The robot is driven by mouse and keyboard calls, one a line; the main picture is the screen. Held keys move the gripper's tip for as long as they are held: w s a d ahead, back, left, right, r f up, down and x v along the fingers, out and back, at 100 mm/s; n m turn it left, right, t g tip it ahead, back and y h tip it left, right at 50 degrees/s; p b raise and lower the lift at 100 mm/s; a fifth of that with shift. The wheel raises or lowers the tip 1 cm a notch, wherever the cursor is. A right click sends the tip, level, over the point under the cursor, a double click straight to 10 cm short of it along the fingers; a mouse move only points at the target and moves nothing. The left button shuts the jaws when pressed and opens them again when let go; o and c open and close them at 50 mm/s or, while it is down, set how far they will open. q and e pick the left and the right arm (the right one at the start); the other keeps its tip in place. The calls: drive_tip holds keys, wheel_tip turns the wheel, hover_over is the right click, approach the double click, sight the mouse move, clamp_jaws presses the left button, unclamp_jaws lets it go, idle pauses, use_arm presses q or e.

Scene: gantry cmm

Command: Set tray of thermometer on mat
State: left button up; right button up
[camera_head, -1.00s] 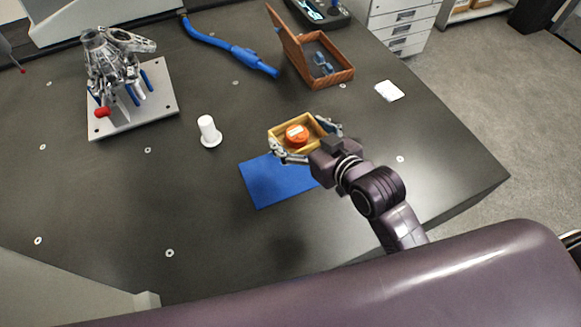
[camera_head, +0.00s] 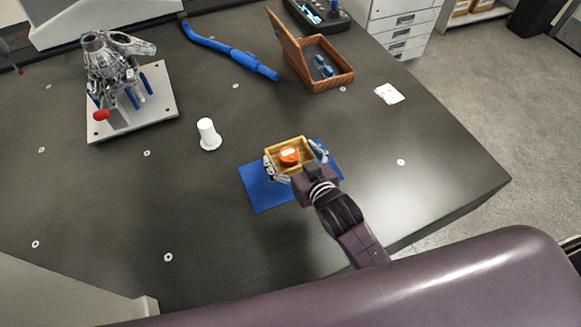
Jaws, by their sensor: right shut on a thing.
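A small yellow-tan tray (camera_head: 275,157) holds a round orange thermometer (camera_head: 289,155) with a pale face. My right gripper (camera_head: 294,162) is shut on the tray, with its fingers along the left and right sides. The tray is over the blue mat (camera_head: 266,194), which shows to the left, below and to the right of it. I cannot tell whether the tray touches the mat or is held just above it. My left gripper is not in view.
A metal casting on a plate (camera_head: 160,103) is at the upper left. The near table is clear.

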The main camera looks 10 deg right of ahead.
drive_tip(key=shift+f, duration=3)
drive_tip(key=shift+b, duration=0.3)
drive_tip(key=o, duration=1.2)
drive_tip(key=shift+f, duration=0.1)
drive_tip(key=shift+c, duration=0.2)
drive_tip(key=v, duration=1.2)
